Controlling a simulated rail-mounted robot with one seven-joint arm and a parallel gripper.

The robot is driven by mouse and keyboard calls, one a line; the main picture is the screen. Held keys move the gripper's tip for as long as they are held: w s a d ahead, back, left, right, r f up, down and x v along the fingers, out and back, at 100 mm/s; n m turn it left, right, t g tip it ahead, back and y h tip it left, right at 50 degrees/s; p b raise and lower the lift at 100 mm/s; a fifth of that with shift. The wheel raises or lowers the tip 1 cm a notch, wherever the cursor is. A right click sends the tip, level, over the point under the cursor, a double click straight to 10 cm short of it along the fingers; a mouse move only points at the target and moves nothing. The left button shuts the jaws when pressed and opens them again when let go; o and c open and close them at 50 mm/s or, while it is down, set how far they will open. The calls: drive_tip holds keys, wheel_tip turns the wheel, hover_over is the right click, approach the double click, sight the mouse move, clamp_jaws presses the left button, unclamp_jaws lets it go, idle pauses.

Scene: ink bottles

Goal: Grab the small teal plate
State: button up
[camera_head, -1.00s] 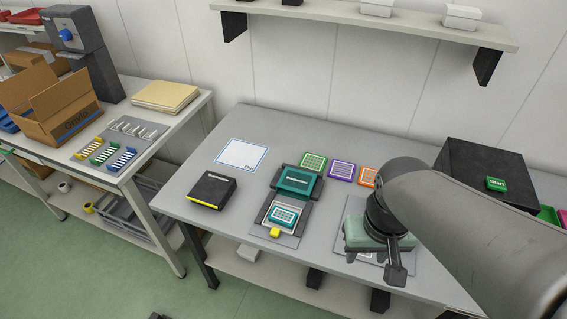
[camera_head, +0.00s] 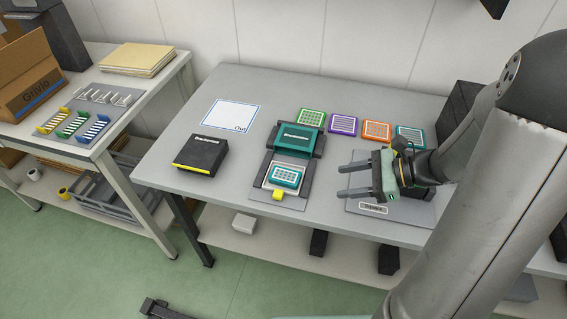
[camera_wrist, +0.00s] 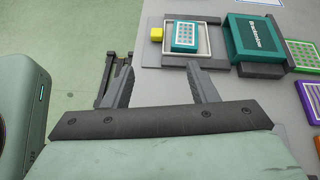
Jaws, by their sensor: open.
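A small teal plate (camera_head: 286,176) with a white grid lies in the pale tray (camera_head: 270,183) at the front of the teal-and-grey device (camera_head: 297,138). In the wrist view the plate (camera_wrist: 185,37) is near the top, beyond the fingers. A second teal plate (camera_head: 410,134) stands at the right end of a row at the back, close to my arm. My gripper (camera_head: 342,181) is open and empty, its fingers pointing left toward the tray plate with a gap between. Both fingers (camera_wrist: 160,75) show in the wrist view.
A yellow block (camera_head: 278,196) sits at the tray's front. A grey mat (camera_head: 415,214) is under my gripper.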

sight(286, 175)
drive_tip(key=shift+w+d+f+m+t+y, duration=0.15)
drive_tip(key=shift+w+d+f+m+t, duration=0.3)
drive_tip(key=shift+w+m, duration=0.15)
drive_tip(key=shift+w+d+f+m+t+y, duration=0.15)
drive_tip(key=shift+w+d+f+m+t, duration=0.25)
drive_tip(key=shift+w+m, duration=0.2)
drive_tip(key=x, duration=1.7)
drive_tip(key=shift+w+a+r, duration=0.15)
drive_tip(key=shift+w, duration=0.1)
drive_tip(key=c, duration=0.6)
